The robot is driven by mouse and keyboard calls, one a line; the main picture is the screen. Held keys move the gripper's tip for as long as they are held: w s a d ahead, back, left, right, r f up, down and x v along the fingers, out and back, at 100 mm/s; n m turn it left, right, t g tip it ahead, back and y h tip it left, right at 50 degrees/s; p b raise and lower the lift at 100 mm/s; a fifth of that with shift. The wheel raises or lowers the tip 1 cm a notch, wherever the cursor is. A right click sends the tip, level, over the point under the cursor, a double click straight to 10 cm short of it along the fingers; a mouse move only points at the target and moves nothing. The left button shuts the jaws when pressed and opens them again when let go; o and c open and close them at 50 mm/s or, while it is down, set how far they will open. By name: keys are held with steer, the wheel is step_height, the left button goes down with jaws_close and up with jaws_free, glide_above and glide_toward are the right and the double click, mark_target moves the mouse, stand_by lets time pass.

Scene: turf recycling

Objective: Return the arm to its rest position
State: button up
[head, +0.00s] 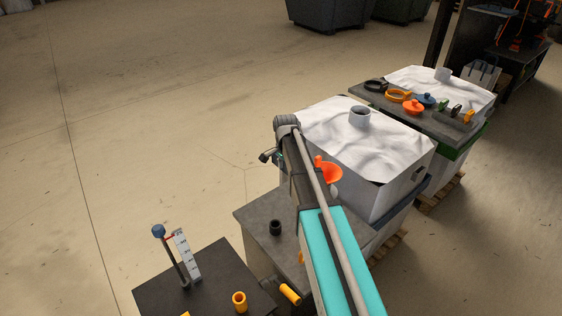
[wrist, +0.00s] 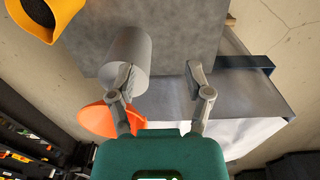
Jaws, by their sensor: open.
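My arm reaches from the bottom right of the head view up to a bent joint near the middle, over the workbench (head: 250,217). In the wrist view my gripper (wrist: 160,72) is open, its two grey fingers spread apart with nothing held between them. A grey cylinder (wrist: 123,50) lies just beyond the left finger; I cannot tell whether they touch. An orange funnel (wrist: 92,119) shows beside and partly behind the left finger, and in the head view the orange funnel (head: 329,172) is beside my arm. In the head view the gripper's fingers cannot be made out clearly.
A white-covered tank (head: 390,145) with a grey neck stands right of my arm. Another bench with rings and lids (head: 413,107) is farther right. A dark table (head: 215,275) with a blue-topped post (head: 158,231) is at lower left. The floor at left is clear.

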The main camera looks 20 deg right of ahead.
steer(key=s+a+n, duration=0.3)
steer(key=s+n, duration=0.3)
steer(key=s, duration=0.5)
steer(key=s+a+n, duration=0.4)
steer(key=s+n, duration=0.3)
steer(key=s, duration=0.4)
steer(key=shift+a+n, duration=0.25)
steer(key=shift+n, duration=0.05)
steer(key=shift+c, duration=0.6)
